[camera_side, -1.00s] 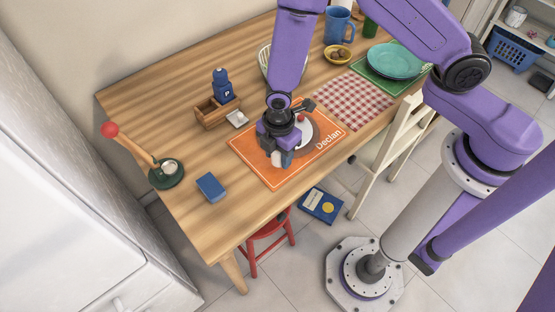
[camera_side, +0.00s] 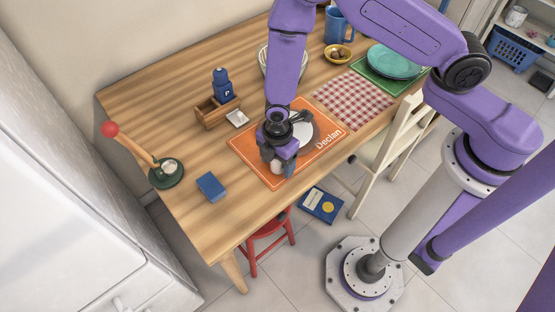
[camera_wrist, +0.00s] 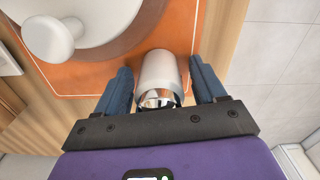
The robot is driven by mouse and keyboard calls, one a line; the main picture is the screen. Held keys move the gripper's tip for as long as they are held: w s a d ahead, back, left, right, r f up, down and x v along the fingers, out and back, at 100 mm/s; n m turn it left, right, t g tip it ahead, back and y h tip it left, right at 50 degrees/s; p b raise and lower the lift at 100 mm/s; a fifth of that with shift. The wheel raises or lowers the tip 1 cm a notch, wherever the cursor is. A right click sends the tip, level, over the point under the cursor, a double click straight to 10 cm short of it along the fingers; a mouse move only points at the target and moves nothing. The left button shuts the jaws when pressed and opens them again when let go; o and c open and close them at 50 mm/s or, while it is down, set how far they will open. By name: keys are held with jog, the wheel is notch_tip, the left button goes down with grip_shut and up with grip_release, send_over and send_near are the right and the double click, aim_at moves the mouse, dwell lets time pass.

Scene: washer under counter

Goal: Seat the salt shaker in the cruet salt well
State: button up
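The salt shaker is a pale cylinder (camera_wrist: 160,72) with a shiny metal end, between my gripper's two blue fingers (camera_wrist: 162,88) in the wrist view. Narrow gaps show on both sides of it, so the fingers look open around it, not pressed on it. In the side view my gripper (camera_side: 279,160) is low over the near-left part of the orange placemat (camera_side: 257,150), with a bit of the pale shaker (camera_side: 276,167) showing under it. The wooden cruet (camera_side: 213,114) stands farther back to the left, beside a blue bottle marked P (camera_side: 222,88). Its salt well is hard to make out.
A white plate (camera_side: 304,135) is on the placemat, with a white knob-shaped thing (camera_wrist: 50,38) above it in the wrist view. A small white dish (camera_side: 237,118) is by the cruet. Bare table lies between.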

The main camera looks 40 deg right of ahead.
notch_tip(320, 180, up, 11)
jog(key=shift+f, duration=0.1)
jog(key=shift+r, duration=0.75)
jog(key=shift+s+d+r, duration=0.15)
jog(key=shift+r, duration=0.2)
jog(key=s+d+r+m, duration=0.3)
jog(key=s+d+r, duration=0.3)
jog(key=r, duration=0.3)
jog(key=shift+s+d, duration=0.15)
jog(key=shift+s, duration=0.3)
jog(key=shift+o, duration=0.4)
jog(key=s+d+r+m, duration=0.4)
jog(key=s+d+r, duration=0.2)
jog(key=s+d, duration=0.4)
jog(key=shift+s+d+r, duration=0.2)
jog(key=shift+s+d, duration=0.05)
jog(key=shift+s, duration=0.5)
jog(key=shift+a, duration=0.1)
